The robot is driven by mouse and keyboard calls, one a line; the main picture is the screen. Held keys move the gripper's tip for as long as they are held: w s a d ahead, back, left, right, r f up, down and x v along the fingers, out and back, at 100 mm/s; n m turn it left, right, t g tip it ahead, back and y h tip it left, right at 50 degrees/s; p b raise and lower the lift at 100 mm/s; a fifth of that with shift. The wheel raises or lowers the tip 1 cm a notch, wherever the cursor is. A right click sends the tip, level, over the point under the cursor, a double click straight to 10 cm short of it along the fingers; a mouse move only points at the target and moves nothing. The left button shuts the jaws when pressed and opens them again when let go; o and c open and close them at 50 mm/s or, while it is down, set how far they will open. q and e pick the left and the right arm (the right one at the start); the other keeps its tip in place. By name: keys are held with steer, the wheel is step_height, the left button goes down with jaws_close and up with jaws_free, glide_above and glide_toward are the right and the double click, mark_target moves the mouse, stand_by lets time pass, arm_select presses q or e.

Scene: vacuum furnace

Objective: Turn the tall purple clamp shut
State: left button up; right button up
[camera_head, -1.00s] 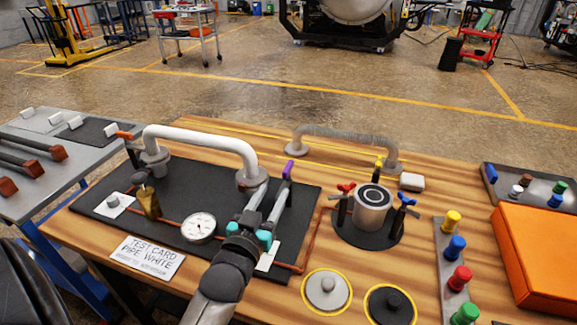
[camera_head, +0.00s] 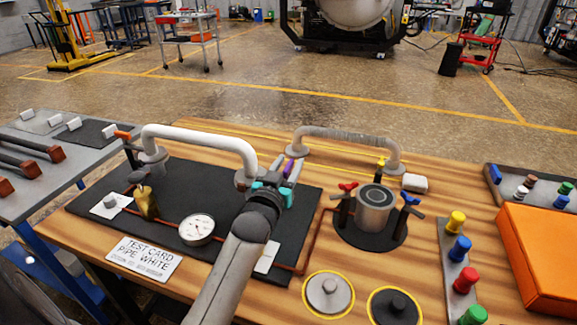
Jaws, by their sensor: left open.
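My right gripper is not in view.
A gauge (camera_head: 197,229) and a brass valve (camera_head: 146,201) sit on the black mat (camera_head: 180,180) to the left. A grey cylinder (camera_head: 374,208) with red, yellow and blue clamps stands to the right.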

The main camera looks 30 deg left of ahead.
arm_select(q)
jaws_close()
stand_by(0.3)
stand_by(1.1)
